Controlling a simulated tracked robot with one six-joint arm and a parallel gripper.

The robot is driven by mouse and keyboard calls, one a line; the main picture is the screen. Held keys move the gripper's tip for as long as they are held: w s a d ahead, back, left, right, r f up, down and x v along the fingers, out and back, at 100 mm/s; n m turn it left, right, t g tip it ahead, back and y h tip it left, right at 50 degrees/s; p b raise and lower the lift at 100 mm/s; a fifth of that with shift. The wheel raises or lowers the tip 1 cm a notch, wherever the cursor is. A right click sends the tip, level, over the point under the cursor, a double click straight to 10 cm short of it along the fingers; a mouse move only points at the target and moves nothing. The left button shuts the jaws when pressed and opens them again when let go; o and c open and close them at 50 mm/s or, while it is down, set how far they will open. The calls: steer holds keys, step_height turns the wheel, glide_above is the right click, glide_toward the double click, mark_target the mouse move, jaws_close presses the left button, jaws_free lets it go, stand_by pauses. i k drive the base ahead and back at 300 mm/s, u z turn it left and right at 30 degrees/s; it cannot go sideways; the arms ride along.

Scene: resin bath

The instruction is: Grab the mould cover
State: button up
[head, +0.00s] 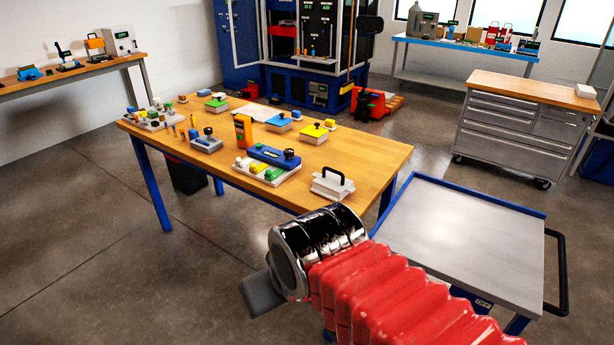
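A pale grey, flat block with a black arched handle (332,184), which looks like the mould cover, sits on the front right part of the wooden table (370,150). Its handle stands up on top. My gripper (262,294) shows only as a grey piece beyond the chrome collar of my red arm, in front of the table and below the block in the picture. It is apart from the block. The collar hides most of my gripper, so its fingers and opening cannot be made out.
A grey-topped blue cart (465,225) is at right, close to my arm. Floor at left is clear.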

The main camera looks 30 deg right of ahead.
mark_target(332, 184)
steer(key=z, duration=0.05)
steer(key=i, duration=1.15)
steer(key=z, duration=0.4)
